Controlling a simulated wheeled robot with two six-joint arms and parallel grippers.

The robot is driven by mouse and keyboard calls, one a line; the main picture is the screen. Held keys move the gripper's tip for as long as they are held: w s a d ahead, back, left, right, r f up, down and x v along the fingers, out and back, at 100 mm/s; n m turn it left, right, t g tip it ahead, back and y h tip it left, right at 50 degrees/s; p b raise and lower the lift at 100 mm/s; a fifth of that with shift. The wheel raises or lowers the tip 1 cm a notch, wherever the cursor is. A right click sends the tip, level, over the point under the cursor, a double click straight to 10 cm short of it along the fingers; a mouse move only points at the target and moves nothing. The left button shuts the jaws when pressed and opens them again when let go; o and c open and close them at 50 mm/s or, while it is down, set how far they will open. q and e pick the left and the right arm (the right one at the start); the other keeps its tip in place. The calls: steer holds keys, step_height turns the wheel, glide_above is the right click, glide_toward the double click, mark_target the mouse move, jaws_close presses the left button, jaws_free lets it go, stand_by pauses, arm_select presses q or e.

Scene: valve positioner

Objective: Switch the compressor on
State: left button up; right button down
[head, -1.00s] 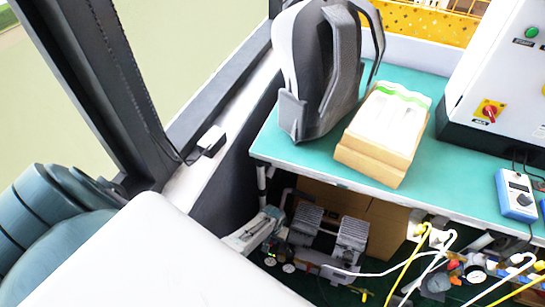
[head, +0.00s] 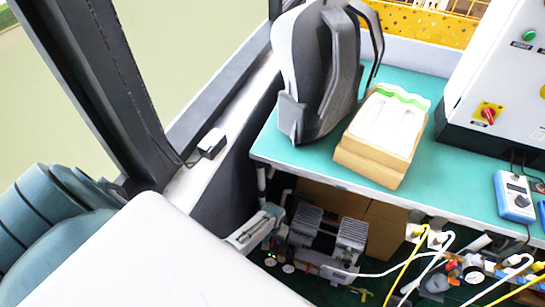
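The compressor (head: 350,236) stands on the floor under the green bench, with two ribbed grey motor heads. Small round gauges (head: 288,268) show at its lower left, and a white hose leaves it to the right. Its switch is too small to make out. My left gripper (head: 268,222) is beside the compressor's left end, under the bench edge. It is small and partly behind my white arm link, so its finger opening and any contact are unclear. My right gripper is not in view.
The green bench (head: 450,185) overhangs the compressor and carries a grey backpack (head: 305,75), a cardboard box (head: 375,160), a blue meter (head: 515,197) and a white control cabinet (head: 505,75). Yellow and white hoses hang at the lower right. A window frame is at left.

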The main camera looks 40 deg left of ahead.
mark_target(272, 241)
arm_select(q)
step_height(272, 241, up, 8)
steer(key=p, duration=0.1)
steer(key=shift+s, duration=0.1)
stand_by(0.3)
